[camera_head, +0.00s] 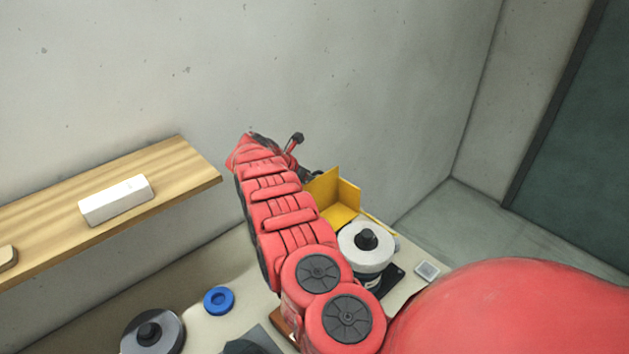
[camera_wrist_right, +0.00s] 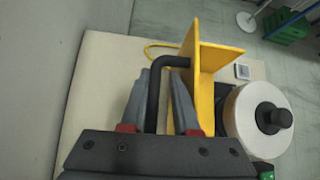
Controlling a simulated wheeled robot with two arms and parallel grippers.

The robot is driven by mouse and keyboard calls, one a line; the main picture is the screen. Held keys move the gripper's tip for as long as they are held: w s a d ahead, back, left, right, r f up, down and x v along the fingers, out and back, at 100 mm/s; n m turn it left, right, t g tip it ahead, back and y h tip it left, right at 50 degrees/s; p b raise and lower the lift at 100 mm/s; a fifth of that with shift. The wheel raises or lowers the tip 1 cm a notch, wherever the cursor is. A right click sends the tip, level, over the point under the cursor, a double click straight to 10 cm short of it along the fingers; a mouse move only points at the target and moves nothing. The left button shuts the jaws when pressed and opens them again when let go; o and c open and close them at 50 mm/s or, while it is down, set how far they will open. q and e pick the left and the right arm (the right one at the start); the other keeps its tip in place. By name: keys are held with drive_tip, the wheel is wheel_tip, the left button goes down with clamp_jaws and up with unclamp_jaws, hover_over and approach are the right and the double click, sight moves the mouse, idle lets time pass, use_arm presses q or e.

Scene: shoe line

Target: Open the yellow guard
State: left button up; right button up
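The yellow guard (camera_head: 347,193), made of angled plates, stands at the far end of the bench, just right of my right arm in the head view. It also shows in the right wrist view (camera_wrist_right: 217,57), with a bent black handle (camera_wrist_right: 153,95) joined to its left side. My right gripper (camera_wrist_right: 160,76) is open, its two grey fingers on either side of the handle. A gap shows between the left finger and the handle; the right finger is close to the guard's plate. In the head view my red arm hides most of this gripper. My left gripper is not in view.
A white roll with a black hub (camera_head: 366,246) stands right beside the guard. A wooden shelf (camera_head: 170,160) with a white block (camera_head: 116,200) is on the left wall.

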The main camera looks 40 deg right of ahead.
drive_tip(key=b+v, duration=0.2)
drive_tip(key=v, duration=0.3)
drive_tip(key=shift+a+f, duration=0.1)
drive_tip(key=shift+a, duration=0.05)
drive_tip(key=p+v, duration=0.1)
drive_tip(key=v, duration=1.1)
drive_tip(key=shift+r, duration=0.25)
